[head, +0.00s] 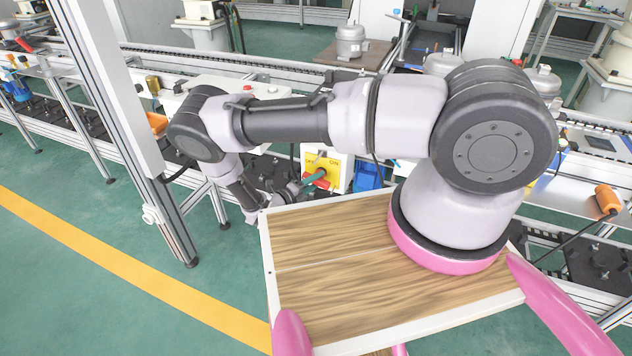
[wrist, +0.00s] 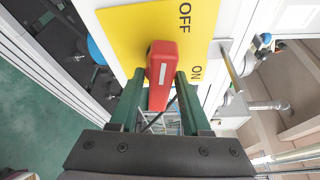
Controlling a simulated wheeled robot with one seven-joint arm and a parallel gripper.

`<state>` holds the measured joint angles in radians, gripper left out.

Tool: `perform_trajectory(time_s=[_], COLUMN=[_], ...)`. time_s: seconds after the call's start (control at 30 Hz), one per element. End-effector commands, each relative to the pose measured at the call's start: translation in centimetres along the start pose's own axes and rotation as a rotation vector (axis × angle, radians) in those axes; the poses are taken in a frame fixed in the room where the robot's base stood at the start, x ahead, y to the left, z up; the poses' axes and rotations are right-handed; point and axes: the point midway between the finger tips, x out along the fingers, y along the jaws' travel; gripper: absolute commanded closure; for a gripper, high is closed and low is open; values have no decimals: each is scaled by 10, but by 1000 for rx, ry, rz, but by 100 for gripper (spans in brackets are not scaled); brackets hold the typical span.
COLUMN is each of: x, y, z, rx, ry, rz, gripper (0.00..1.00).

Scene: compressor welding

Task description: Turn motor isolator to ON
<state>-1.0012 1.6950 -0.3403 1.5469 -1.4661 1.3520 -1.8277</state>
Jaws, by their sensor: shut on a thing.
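The motor isolator is a yellow plate (head: 331,163) on a white box, marked OFF and ON. In the wrist view, its yellow plate (wrist: 126,28) has OFF at the top and ON lower at the right. The red handle (wrist: 162,66) with a white stripe lies along the picture's vertical, near the plate's lower edge. My gripper (wrist: 160,78) has its green fingers on both sides of the handle, shut on it. In the head view, my gripper (head: 315,177) reaches the plate's lower part; fingers and wrist hide much of the handle.
A blue bin (head: 368,176) stands right of the isolator box. A conveyor line (head: 280,72) runs behind, with a metal compressor (head: 351,40) on a wooden board. A grey upright post (head: 112,90) stands left of my arm. Green floor lies open at the left.

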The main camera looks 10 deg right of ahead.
Motion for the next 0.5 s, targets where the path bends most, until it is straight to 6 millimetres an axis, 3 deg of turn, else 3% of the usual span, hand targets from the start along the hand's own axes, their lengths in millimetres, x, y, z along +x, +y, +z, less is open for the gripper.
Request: perform_trajectory(time_s=[0.5], x=[-1], y=[0], z=[-1], rx=[442], ry=[0], rz=[187], gripper=[100])
